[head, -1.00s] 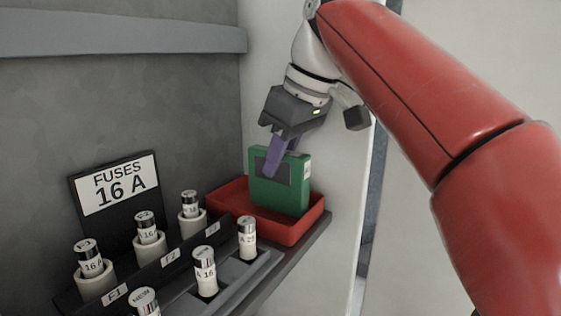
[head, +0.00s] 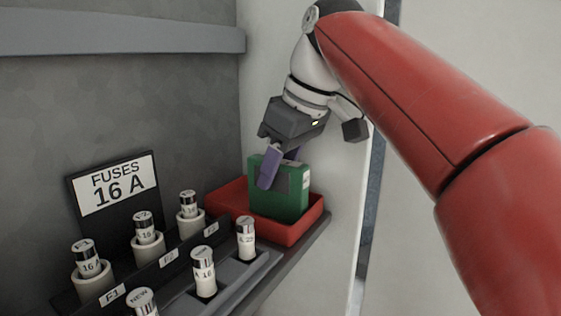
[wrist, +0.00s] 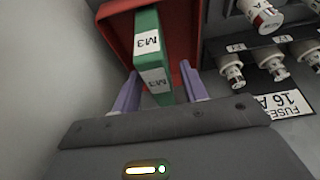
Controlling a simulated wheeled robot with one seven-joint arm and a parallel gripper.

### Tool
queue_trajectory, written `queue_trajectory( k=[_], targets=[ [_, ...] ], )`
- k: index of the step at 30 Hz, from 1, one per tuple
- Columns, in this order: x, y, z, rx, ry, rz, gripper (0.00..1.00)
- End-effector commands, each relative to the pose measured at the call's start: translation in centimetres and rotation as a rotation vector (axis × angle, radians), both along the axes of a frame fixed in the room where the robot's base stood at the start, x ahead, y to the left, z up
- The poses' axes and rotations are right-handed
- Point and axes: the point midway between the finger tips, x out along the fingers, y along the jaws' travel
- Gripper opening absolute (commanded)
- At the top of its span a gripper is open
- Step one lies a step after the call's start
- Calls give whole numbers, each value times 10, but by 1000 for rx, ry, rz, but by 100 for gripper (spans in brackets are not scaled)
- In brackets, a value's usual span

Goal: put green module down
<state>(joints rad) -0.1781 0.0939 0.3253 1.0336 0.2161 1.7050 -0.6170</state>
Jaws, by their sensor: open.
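The green module (head: 279,190) stands upright in the red tray (head: 305,229) in the head view. In the wrist view the green module (wrist: 150,50) shows white M3 labels, and the red tray (wrist: 118,20) is around it. My gripper (head: 280,168) is at the top of the module, with its purple fingers open. In the wrist view my gripper (wrist: 160,90) has one finger on each side of the module, with gaps visible between fingers and module. The module's bottom is hidden by the tray wall in the head view.
Several fuses (head: 203,268) stand in holders left of and in front of the tray. A "FUSES 16 A" sign (head: 115,184) stands behind them. A pale wall (head: 345,200) is close on the tray's right. A grey ledge (head: 120,32) runs along the back wall.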

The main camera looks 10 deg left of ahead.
Motion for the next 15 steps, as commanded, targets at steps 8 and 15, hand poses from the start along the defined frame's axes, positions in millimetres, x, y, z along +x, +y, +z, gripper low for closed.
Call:
queue_trajectory(
  k=[8, 15],
  targets=[
    [-3, -9, 28, 3, -4, 0, 43],
    [-8, -18, 56, -1, -3, 4, 43]
  ],
)
